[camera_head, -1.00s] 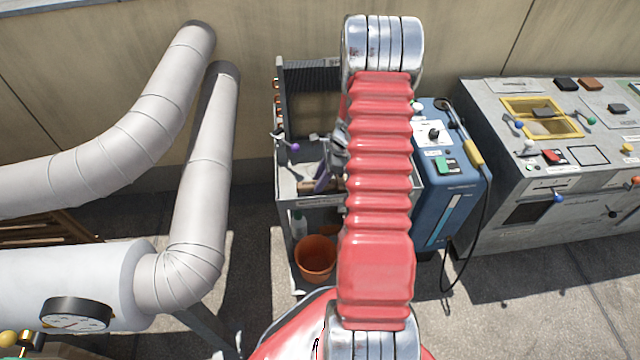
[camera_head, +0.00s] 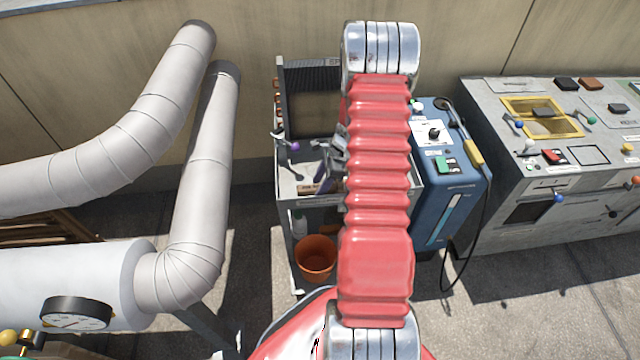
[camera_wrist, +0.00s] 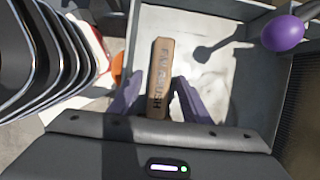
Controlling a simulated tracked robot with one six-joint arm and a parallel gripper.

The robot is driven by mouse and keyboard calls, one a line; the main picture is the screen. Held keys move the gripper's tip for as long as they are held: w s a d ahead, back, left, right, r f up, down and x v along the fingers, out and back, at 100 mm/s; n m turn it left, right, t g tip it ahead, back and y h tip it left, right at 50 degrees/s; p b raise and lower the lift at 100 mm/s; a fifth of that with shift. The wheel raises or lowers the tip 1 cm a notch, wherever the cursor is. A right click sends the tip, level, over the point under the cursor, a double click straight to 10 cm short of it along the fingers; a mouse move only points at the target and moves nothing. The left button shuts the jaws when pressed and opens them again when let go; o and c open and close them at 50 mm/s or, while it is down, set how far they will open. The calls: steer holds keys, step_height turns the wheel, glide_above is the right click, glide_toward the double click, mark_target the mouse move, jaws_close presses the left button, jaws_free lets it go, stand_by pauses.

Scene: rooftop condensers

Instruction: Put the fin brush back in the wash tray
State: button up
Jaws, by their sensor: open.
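The fin brush (camera_wrist: 160,72) is a brown block with its name lettered along it. In the wrist view it lies lengthwise over the pale floor of the wash tray (camera_wrist: 215,95), within the tray's walls. My gripper (camera_wrist: 157,82) is open, with one purple finger on each side of the brush and gaps showing beside it. My gripper (camera_head: 326,182) is low over the tray there.
A purple ball knob (camera_wrist: 283,33) on a stem stands at the tray's right side. A finned coil panel (camera_head: 312,75) rises behind the tray. An orange bucket (camera_head: 316,258) sits on the cart's lower shelf. A blue machine (camera_head: 447,200) stands to the right.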

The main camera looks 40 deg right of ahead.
mark_target(334, 186)
steer(key=shift+r, duration=0.15)
steer(key=v, duration=1.2)
steer(key=shift+s, duration=0.1)
stand_by(0.6)
